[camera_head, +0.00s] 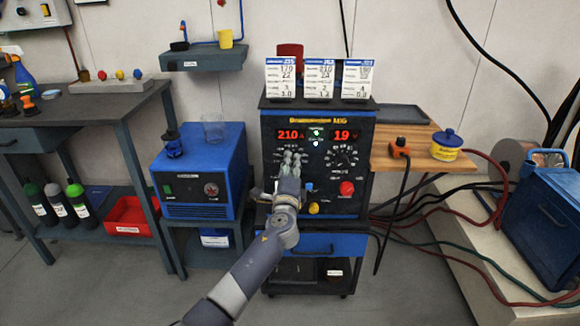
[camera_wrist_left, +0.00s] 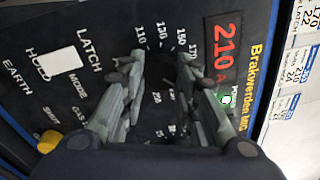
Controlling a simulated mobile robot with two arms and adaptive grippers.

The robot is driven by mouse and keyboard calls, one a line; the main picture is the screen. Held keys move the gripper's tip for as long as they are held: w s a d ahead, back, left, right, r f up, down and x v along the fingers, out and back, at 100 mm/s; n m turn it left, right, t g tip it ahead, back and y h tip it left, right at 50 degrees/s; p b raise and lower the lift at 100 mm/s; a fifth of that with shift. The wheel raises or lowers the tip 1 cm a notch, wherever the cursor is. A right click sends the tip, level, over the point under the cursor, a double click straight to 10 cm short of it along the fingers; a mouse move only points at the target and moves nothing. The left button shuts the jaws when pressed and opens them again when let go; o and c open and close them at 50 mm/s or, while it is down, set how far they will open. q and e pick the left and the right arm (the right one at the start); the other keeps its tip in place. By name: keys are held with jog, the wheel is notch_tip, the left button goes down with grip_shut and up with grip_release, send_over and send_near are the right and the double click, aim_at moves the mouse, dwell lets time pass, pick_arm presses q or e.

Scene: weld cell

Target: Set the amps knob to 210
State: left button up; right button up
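The welder (camera_head: 318,155) stands on a cart, its display (camera_head: 291,135) reading 210 in red on the left and 19 on the right. My left gripper (camera_head: 291,158) is in front of the left dial, under the 210 reading, and covers most of it. In the left wrist view the two fingers (camera_wrist_left: 160,72) stand apart over the amps dial scale (camera_wrist_left: 160,40), with dial numbers visible between them. The amps knob itself is hidden or too dark to make out, so contact cannot be told. The wrist display (camera_wrist_left: 222,52) also reads 210 A. My right gripper is not in view.
A red knob (camera_head: 347,188) and a yellow knob (camera_head: 313,208) sit low on the panel. Three setting cards (camera_head: 318,78) stand on top. A blue box (camera_head: 200,172) is left of the welder; a wooden shelf (camera_head: 425,160) and cables are at right.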

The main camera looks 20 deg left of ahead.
pick_arm(q)
jog(key=o, duration=0.5)
jog(key=shift+c, duration=0.2)
jog(key=v, duration=1.2)
jog(key=shift+d, duration=0.1)
